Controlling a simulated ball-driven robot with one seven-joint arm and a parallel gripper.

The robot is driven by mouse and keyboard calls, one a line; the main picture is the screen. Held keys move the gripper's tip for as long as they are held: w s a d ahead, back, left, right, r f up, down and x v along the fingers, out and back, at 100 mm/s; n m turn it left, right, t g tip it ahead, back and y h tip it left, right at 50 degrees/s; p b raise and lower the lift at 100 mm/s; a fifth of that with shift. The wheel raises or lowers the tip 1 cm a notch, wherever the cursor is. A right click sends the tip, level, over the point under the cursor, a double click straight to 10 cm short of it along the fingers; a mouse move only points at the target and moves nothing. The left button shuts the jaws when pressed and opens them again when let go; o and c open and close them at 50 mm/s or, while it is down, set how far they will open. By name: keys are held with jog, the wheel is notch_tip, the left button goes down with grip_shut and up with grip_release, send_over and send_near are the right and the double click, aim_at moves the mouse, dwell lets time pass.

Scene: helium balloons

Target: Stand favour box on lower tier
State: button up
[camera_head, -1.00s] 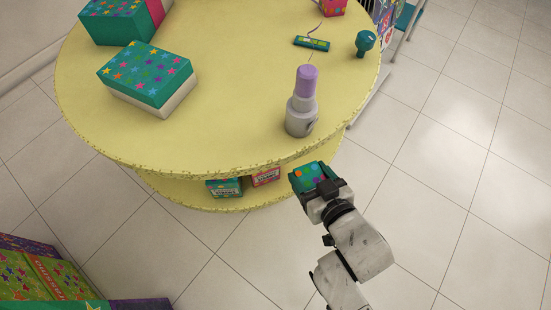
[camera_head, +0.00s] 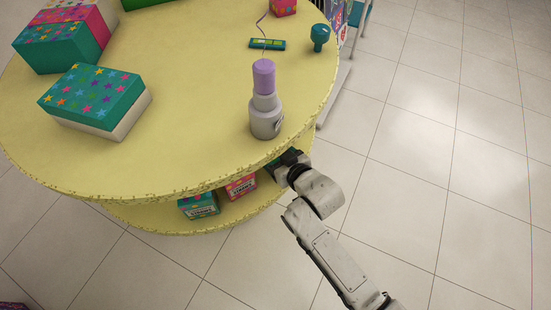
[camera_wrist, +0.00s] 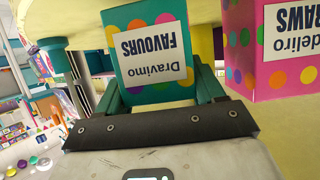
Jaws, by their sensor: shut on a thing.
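The favour box (camera_wrist: 150,50), teal with coloured dots and a white "Dravimo FAVOURS" label, is held between the fingers of my gripper (camera_wrist: 158,90). Its label reads upside down in the wrist view. In the head view my gripper (camera_head: 288,165) is at the table's right front edge, just below the yellow top. The held box shows there only as a dark teal part (camera_head: 279,160), mostly hidden under the top. The lower tier (camera_head: 165,222) is the yellow shelf beneath. I cannot tell whether the held box touches it.
On the lower tier stand a pink dotted box (camera_head: 241,187), also close beside the held box in the wrist view (camera_wrist: 282,50), and a teal box (camera_head: 198,205). On top are a purple-capped grey cylinder (camera_head: 265,105) and a teal star-patterned box (camera_head: 95,95). Open floor lies right.

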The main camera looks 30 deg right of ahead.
jog(key=shift+f, duration=0.85)
jog(key=shift+f, duration=0.15)
jog(key=o, duration=1.2)
jog(key=shift+s+r, duration=0.2)
jog(key=p+v, duration=0.2)
jog(key=v, duration=0.9)
jog(key=shift+s+p, duration=0.3)
jog(key=shift+s, duration=0.05)
jog(key=shift+r, duration=0.1)
